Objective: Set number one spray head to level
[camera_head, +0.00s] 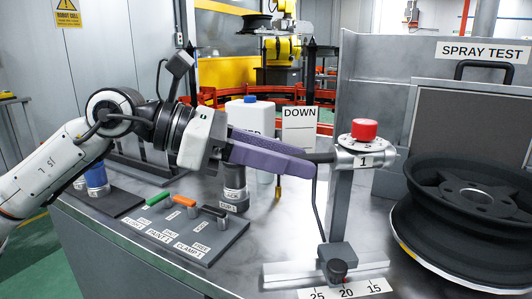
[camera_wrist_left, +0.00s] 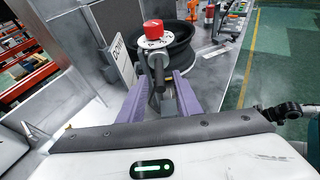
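The number one spray head (camera_head: 362,155) is a grey disc marked 1 with a red cap (camera_head: 365,130), on a grey post. Its dark nozzle rod (camera_head: 322,157) points left and looks about level in the head view. My left gripper (camera_head: 308,160), with purple fingers, reaches in from the left at the rod's end. In the left wrist view, the spray head (camera_wrist_left: 155,42) is straight ahead and the rod (camera_wrist_left: 158,72) lies between the fingers (camera_wrist_left: 162,80). The fingers look apart, with gaps beside the rod. My right gripper is in neither view.
A DOWN card (camera_head: 299,128) stands behind the left gripper. A slider box (camera_head: 338,262) sits on a 25-20-15 scale below the post. A black wheel (camera_head: 470,215) stands close on the right. A labelled tool board (camera_head: 195,235) lies front left.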

